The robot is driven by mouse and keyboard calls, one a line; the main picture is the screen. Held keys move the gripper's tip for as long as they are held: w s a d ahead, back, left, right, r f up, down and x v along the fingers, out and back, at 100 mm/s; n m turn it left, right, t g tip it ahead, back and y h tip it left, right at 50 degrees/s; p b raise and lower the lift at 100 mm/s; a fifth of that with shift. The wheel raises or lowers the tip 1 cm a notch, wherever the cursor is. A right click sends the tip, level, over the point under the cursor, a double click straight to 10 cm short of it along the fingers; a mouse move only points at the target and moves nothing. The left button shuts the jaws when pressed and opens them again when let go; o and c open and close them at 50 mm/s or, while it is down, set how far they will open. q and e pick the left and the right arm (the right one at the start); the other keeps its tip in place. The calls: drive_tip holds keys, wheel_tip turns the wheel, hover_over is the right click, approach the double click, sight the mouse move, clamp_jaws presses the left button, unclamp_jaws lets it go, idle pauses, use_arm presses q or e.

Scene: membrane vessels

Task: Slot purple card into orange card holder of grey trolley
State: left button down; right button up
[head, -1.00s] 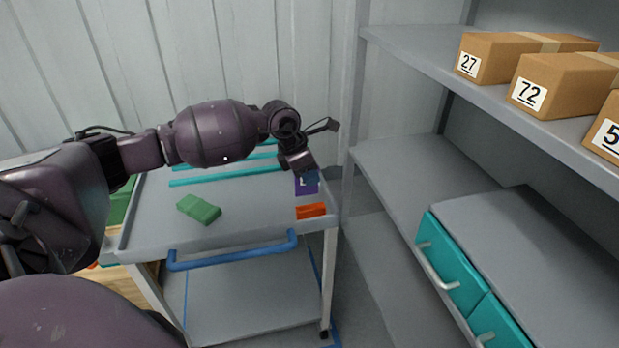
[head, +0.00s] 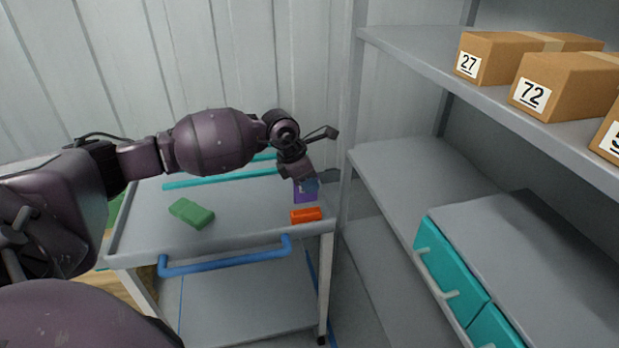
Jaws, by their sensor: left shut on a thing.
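The purple card (head: 304,194) is held upright by my left gripper (head: 310,182), which is shut on its upper part and hides some of it. The card is just behind the orange card holder (head: 306,215), which sits at the front right corner of the grey trolley (head: 246,211). In this view the card's lower edge appears just above the holder; I cannot tell whether they touch. My right gripper is not in view.
A green block (head: 191,213) lies on the trolley top, and teal strips (head: 220,179) lie behind it. A blue handle (head: 225,260) runs along the trolley's front. Grey shelving (head: 400,165) with numbered boxes (head: 560,85) and a teal-drawer cabinet (head: 450,272) stands close on the right.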

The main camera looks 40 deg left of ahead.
sight(309, 201)
use_arm(q)
drive_tip(key=shift+f+b, duration=0.6)
drive_tip(key=shift+f, duration=1)
drive_tip(key=shift+f+b, duration=0.6)
drive_tip(key=shift+f, duration=1.05)
drive_tip(key=shift+f, duration=0.2)
drive_tip(key=c, duration=0.9)
unclamp_jaws()
drive_tip(key=shift+c, duration=0.2)
drive_tip(key=p+v, duration=0.1)
drive_tip(key=v, duration=0.8)
drive_tip(key=shift+r+p, duration=0.3)
drive_tip(key=shift+s+a+r, duration=0.2)
drive_tip(key=shift+s+r, duration=0.05)
drive_tip(key=shift+r, duration=0.3)
